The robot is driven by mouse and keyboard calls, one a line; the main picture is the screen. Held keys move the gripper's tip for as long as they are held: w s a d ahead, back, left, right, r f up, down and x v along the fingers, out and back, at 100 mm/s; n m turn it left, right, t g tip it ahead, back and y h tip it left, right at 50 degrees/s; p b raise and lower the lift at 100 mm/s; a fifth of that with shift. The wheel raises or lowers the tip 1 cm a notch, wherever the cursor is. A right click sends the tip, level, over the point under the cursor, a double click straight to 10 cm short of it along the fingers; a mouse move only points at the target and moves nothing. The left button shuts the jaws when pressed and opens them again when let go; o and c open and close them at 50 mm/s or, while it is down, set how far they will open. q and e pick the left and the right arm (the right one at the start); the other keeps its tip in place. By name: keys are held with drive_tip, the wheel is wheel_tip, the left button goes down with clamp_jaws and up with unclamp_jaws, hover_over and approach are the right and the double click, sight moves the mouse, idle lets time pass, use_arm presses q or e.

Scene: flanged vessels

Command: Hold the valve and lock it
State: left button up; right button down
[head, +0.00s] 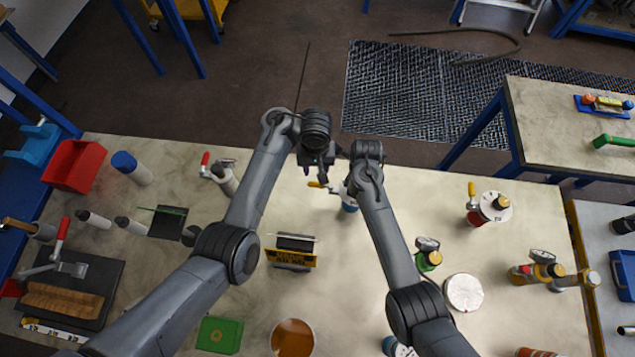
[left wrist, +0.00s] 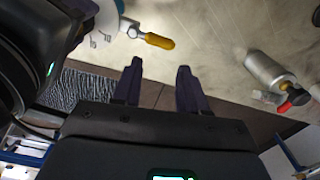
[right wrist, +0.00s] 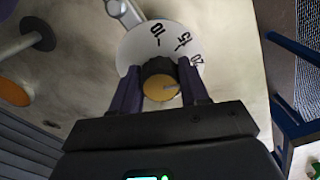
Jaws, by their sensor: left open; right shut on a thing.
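The valve (head: 349,205) has a blue body, a white dial and a yellow lever (head: 317,184). It stands upright mid-bench, partly hidden by my right arm. In the right wrist view, my right gripper (right wrist: 160,85) is shut on the valve's dark knob with a yellow cap (right wrist: 160,88), in front of the white dial (right wrist: 150,42) marked 10, 15 and 20. My left gripper (left wrist: 158,68) is open and empty, its fingers apart from the yellow lever (left wrist: 158,41), which lies beyond the tips. In the head view, the left gripper (head: 322,178) is close above the lever.
A grey vessel with a red lever (head: 222,178) stands to the left. A red-bodied valve (head: 492,207), a green one (head: 428,260) and a yellow one (head: 540,273) stand to the right. A yellow-black block (head: 290,257) lies in front. A red bin (head: 75,165) stands far left.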

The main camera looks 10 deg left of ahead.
use_arm(q)
drive_tip(key=shift+o, duration=0.4)
drive_tip(key=w+a+f+m+t+h, duration=0.2)
drive_tip(key=w+f+m+t+h, duration=0.1)
drive_tip(key=w+f+m, duration=0.3)
drive_tip(key=m+t+h, duration=0.1)
drive_tip(key=m+h, duration=1)
drive_tip(key=m, duration=0.9)
approach(310, 185)
drive_tip(key=x, duration=1)
drive_tip(key=shift+d+f, duration=0.1)
drive_tip(key=shift+d, duration=0.15)
